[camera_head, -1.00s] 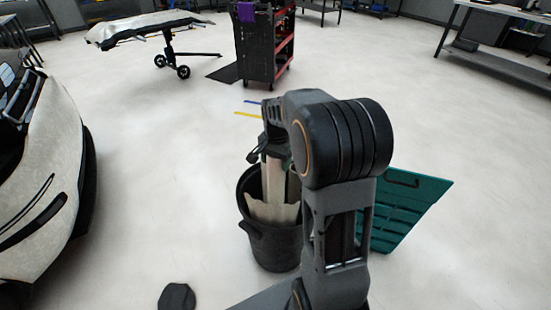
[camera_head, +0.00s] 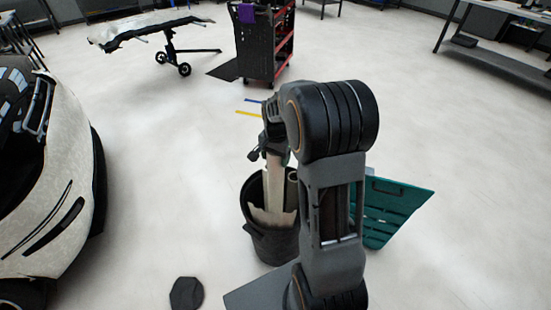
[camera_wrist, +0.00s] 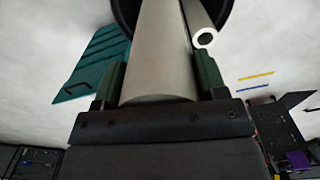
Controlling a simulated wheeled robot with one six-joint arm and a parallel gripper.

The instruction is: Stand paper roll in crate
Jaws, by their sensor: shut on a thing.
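My gripper (camera_head: 272,146) is shut on a long white paper roll (camera_head: 273,180), above a black bin (camera_head: 272,243). In the wrist view the roll (camera_wrist: 163,50) lies between the green fingers of my gripper (camera_wrist: 160,75) and runs down toward the bin (camera_wrist: 124,12). The roll's lower end is hidden, and I cannot tell how deep it sits in the bin. The teal slatted crate (camera_head: 402,202) stands on the floor to the right, partly hidden by my arm. The crate also shows at the left of the wrist view (camera_wrist: 98,62).
A thinner hollow roll (camera_wrist: 204,38) and torn-edged pale sheet (camera_head: 268,216) stand in the bin. A white car (camera_head: 45,190) is at left. A dark flat piece (camera_head: 186,293) lies on the front floor. A tool cart (camera_head: 262,42) stands behind. Floor around is open.

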